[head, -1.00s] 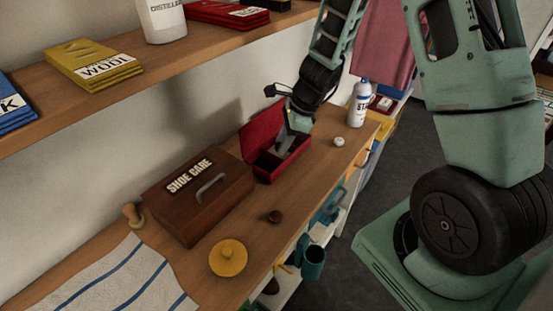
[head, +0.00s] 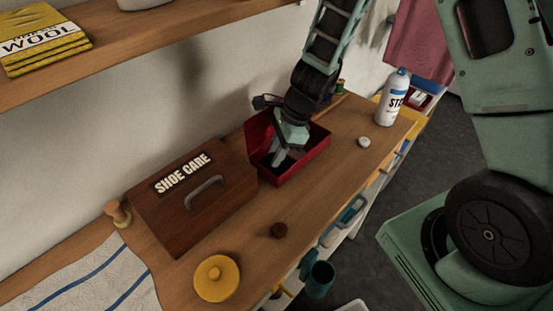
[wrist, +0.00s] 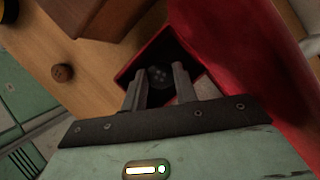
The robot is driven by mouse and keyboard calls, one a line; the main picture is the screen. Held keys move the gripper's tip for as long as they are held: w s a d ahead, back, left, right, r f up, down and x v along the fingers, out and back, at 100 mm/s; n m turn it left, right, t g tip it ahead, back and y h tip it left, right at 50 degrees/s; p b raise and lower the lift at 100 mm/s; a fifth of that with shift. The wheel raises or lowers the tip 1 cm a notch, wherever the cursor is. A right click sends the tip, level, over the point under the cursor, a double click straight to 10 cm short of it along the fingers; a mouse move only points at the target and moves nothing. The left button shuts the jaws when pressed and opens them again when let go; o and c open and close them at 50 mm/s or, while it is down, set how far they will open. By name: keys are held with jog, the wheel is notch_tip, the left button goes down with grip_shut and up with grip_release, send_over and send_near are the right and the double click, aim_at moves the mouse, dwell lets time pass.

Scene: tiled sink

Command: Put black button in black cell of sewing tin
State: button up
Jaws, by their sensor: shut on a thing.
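The red sewing tin (head: 311,166) stands open on the wooden counter, its lid raised at the back. My gripper (head: 279,158) points down into the tin. In the wrist view my gripper (wrist: 160,76) is shut on a dark round button with holes (wrist: 158,77), the black button, at the fingertips. The button is over or inside a dark compartment of the tin; its exact height and contact with the floor cannot be told. The red tin wall also shows in the wrist view (wrist: 147,50). The button is hidden in the head view.
A brown shoe care box (head: 190,190) stands close left of the tin. A brown button-like piece (head: 278,230), a yellow lidded disc (head: 217,278) and a white round piece (head: 363,141) lie on the counter. A spray bottle (head: 393,98) stands at right.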

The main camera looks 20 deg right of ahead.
jog(key=shift+f, duration=1.25)
jog(key=shift+f, duration=0.1)
jog(key=shift+f+b, duration=0.15)
jog(key=shift+b, duration=0.25)
jog(key=o, duration=0.8)
jog(key=shift+c, duration=0.2)
